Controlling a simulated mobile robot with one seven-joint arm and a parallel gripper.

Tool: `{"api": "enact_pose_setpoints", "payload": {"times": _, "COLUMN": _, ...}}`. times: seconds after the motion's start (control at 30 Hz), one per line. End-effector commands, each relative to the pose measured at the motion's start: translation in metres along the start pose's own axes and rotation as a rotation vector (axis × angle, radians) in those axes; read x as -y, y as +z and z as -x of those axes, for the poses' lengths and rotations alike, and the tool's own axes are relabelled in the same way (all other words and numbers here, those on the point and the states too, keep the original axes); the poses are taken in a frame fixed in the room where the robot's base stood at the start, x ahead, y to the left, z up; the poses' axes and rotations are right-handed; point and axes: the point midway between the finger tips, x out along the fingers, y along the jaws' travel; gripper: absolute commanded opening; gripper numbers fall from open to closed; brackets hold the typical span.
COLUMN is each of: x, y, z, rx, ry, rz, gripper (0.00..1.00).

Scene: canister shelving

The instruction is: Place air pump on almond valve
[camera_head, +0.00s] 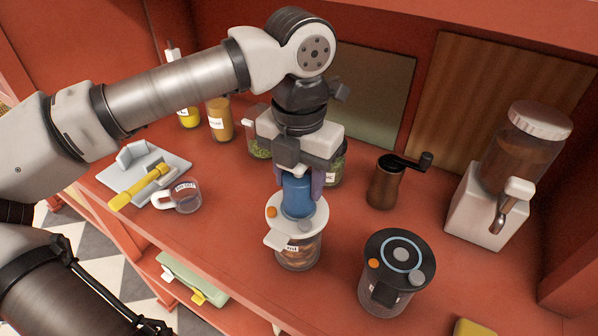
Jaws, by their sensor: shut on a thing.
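My gripper (301,182) is shut on the blue air pump (298,201), a short cylinder held upright. The pump is over the white lid (285,228) of a clear jar (298,255) with brown contents, which look like almonds. The lid has an orange button, a grey round part and a tab at its front left. The pump's lower end appears to meet the lid, but I cannot tell whether it touches. The valve under the pump is hidden. The jar's small label is only partly readable.
A black-lidded canister (397,262) stands to the right. Behind are a brown grinder (385,183), a white dispenser (490,205) and green-filled jars (336,165). At left are a glass cup (186,200) and a grey tray (125,178) with a yellow-handled tool (140,186).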

Motion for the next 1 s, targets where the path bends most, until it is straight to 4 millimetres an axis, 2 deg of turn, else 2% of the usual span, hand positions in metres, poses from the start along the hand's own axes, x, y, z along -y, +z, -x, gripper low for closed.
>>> {"api": "enact_pose_setpoints", "payload": {"times": 0.37, "x": 0.000, "y": 0.000, "z": -0.005, "rx": 0.001, "ry": 0.000, "rz": 0.001, "gripper": 0.19}}
{"api": "enact_pose_setpoints", "payload": {"times": 0.4, "x": 0.000, "y": 0.000, "z": -0.004, "rx": 0.000, "ry": 0.000, "rz": 0.001, "gripper": 0.51}}
{"api": "enact_pose_setpoints", "payload": {"times": 0.53, "x": 0.000, "y": 0.000, "z": -0.003, "rx": 0.000, "ry": 0.000, "rz": 0.001, "gripper": 0.68}}
{"api": "enact_pose_setpoints", "payload": {"times": 0.83, "x": 0.000, "y": 0.000, "z": -0.002, "rx": 0.000, "ry": 0.000, "rz": 0.001, "gripper": 0.68}}
{"api": "enact_pose_setpoints", "payload": {"times": 1.0, "x": -0.001, "y": 0.001, "z": 0.011, "rx": 0.002, "ry": 0.002, "rz": 0.003, "gripper": 0.68}}
